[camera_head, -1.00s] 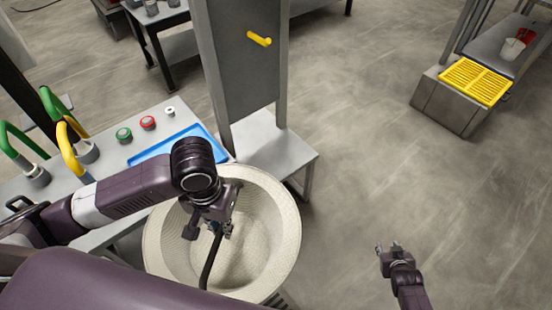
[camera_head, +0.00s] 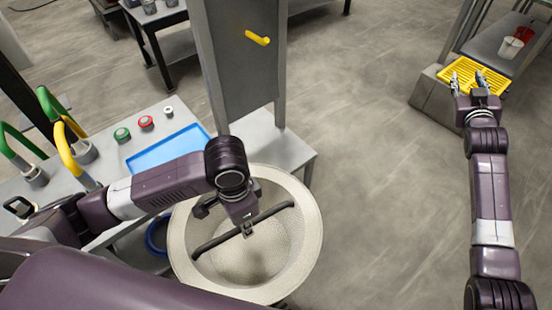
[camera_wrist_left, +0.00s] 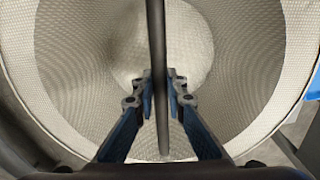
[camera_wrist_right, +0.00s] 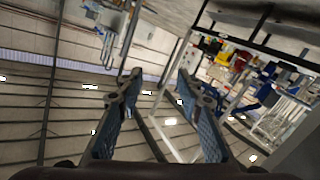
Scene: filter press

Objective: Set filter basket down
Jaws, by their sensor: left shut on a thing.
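The filter basket (camera_head: 305,240) is a wide, pale mesh bowl with a dark handle bar (camera_head: 275,213) across it. My left gripper (camera_head: 247,231) is shut on the middle of this bar. In the left wrist view the bar (camera_wrist_left: 157,40) runs between the two fingers, with the mesh wall of the basket (camera_wrist_left: 235,70) around and below. What is under the basket is hidden. My right gripper (camera_head: 468,80) is far to the right, in front of a yellow grate in the picture. In the right wrist view its fingers (camera_wrist_right: 158,82) are apart and empty.
A bench with a blue tray (camera_head: 168,148), green and red buttons (camera_head: 145,122) and curved pipes is at left. A grey post (camera_head: 245,60) stands behind the basket. A blue ring (camera_head: 157,236) shows beside it. The yellow grate (camera_head: 490,75) is at upper right. Middle floor is clear.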

